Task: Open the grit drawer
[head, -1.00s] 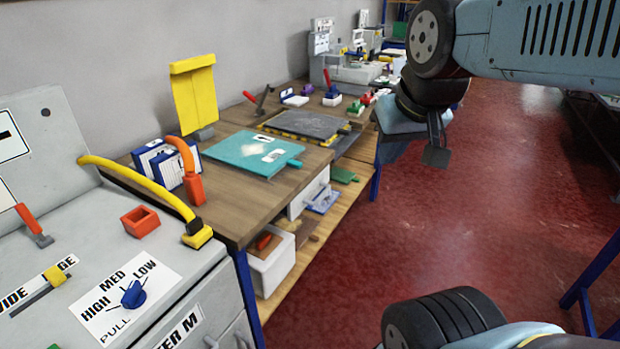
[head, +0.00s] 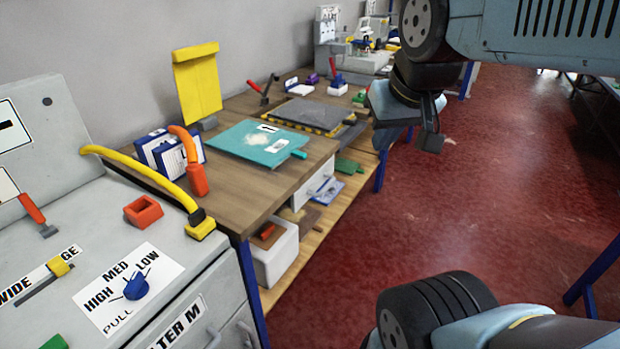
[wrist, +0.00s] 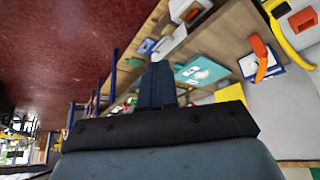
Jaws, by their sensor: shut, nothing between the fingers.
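A white drawer (head: 308,192) with a grey handle hangs under the near end of the wooden bench top. It looks closed; I see no label that I can read as grit. In the wrist view a white shape beside the bench edge looks like this drawer (wrist: 173,40). My gripper (head: 432,140) is in the air over the red floor, to the right of the bench and apart from the drawer. Its dark fingers (wrist: 157,85) are together and empty in the wrist view.
The bench (head: 232,205) carries a teal board (head: 250,137), a dark mat (head: 305,112) and blue-white boxes. A grey machine (head: 185,265) with a blue knob is at front left. The red floor (head: 480,220) right of the bench is open.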

